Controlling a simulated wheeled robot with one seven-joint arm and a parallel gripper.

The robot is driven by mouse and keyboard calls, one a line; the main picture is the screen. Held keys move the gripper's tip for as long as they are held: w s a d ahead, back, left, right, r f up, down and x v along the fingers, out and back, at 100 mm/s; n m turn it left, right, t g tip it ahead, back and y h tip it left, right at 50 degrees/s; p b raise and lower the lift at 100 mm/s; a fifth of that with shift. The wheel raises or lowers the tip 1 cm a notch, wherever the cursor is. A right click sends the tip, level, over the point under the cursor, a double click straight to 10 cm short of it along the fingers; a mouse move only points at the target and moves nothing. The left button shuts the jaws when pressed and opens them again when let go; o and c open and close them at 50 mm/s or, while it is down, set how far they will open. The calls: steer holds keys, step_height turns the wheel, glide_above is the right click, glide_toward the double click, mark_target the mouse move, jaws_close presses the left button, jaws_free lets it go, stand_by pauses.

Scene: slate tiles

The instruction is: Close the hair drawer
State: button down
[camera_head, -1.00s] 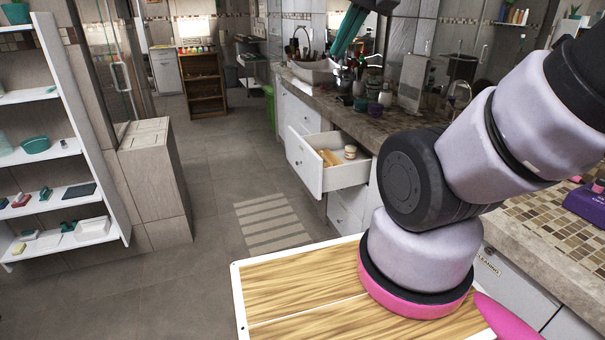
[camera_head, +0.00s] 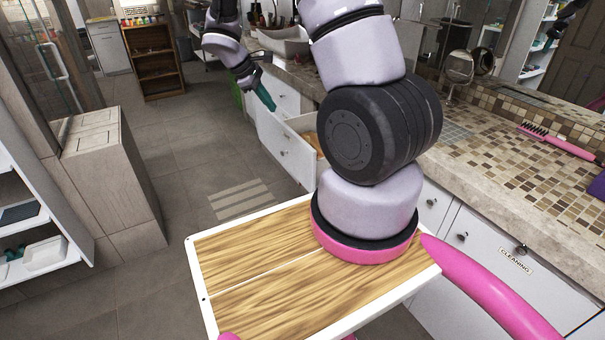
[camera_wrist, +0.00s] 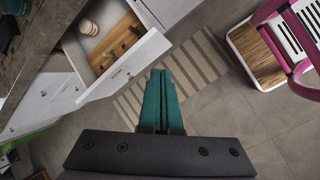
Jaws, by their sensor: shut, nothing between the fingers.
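The open white drawer (camera_head: 283,148) sticks out from the cabinet under the counter, partly hidden behind my arm in the head view. In the wrist view the same drawer (camera_wrist: 128,68) is pulled out, with its front panel facing my gripper and a pale jar and small brown items inside. I cannot read a label on it. My gripper (camera_head: 268,99) is near the drawer's far front corner in the head view. In the wrist view its green fingers (camera_wrist: 161,88) are together and empty, just outside the drawer front. I cannot tell whether they touch it.
The stone counter (camera_head: 470,150) runs along the right, with a pink brush (camera_head: 558,142) on it. A closed drawer labelled CLEANING (camera_head: 516,259) is at lower right. Tiled floor (camera_head: 190,150) is clear left of the drawer. A white shelf (camera_head: 40,215) stands at far left.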

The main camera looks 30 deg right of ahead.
step_height(320, 180, down, 14)
steer(key=w+n+h, duration=0.2)
steer(key=n, duration=0.3)
steer(key=n+h, duration=0.1)
steer(key=n, duration=0.3)
glide_toward(309, 176)
step_height(309, 176, down, 4)
steer(key=shift+s+d, duration=0.2)
steer(key=shift+d, duration=1.85)
steer(key=shift+d, duration=0.1)
steer(key=d, duration=1.7)
steer(key=w+d, duration=0.1)
steer(key=d, duration=0.8)
steer(key=shift+d, duration=0.2)
steer(key=shift+s+d+r, duration=0.1)
steer(key=shift+d, duration=0.5)
